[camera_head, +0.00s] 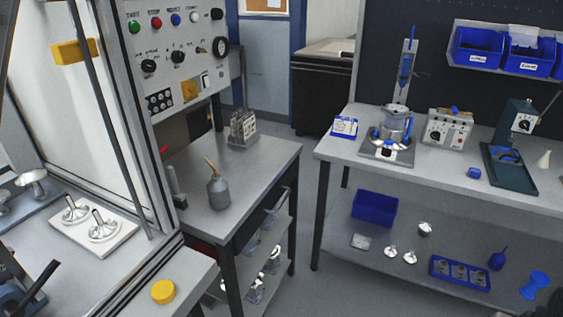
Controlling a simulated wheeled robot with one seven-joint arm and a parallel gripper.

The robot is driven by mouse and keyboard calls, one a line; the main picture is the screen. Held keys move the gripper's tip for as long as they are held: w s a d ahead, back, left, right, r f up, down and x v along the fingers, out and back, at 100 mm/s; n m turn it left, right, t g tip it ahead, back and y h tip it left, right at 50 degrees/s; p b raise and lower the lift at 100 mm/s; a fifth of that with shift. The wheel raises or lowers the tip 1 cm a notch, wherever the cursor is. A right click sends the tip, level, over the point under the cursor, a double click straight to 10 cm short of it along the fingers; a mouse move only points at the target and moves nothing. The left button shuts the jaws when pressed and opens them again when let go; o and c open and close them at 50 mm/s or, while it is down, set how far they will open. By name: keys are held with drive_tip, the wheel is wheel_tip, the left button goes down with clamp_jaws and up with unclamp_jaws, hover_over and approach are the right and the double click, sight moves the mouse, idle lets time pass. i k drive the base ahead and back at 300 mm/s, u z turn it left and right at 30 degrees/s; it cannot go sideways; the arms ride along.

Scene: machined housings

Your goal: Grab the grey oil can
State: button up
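The grey oil can (218,193) stands upright on the grey top of a small workbench (265,165) in the middle left of the head view. It has a rounded body and a thin yellowish spout that tilts up to the left. Nothing touches it and its near side is unobstructed. My gripper is not in the head view, so its opening and position cannot be seen.
A metal rack-like block (243,128) stands behind the can. A control panel (180,50) rises at the back left. A machine enclosure with a yellow button (163,291) is at left. A second bench (440,173) with devices is at right. Floor shows between the benches.

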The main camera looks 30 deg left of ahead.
sight(218, 191)
drive_tip(key=u, duration=0.45)
drive_tip(key=i, duration=0.95)
drive_tip(key=u, duration=1.3)
drive_tip(key=i, duration=0.4)
drive_tip(key=u, duration=0.35)
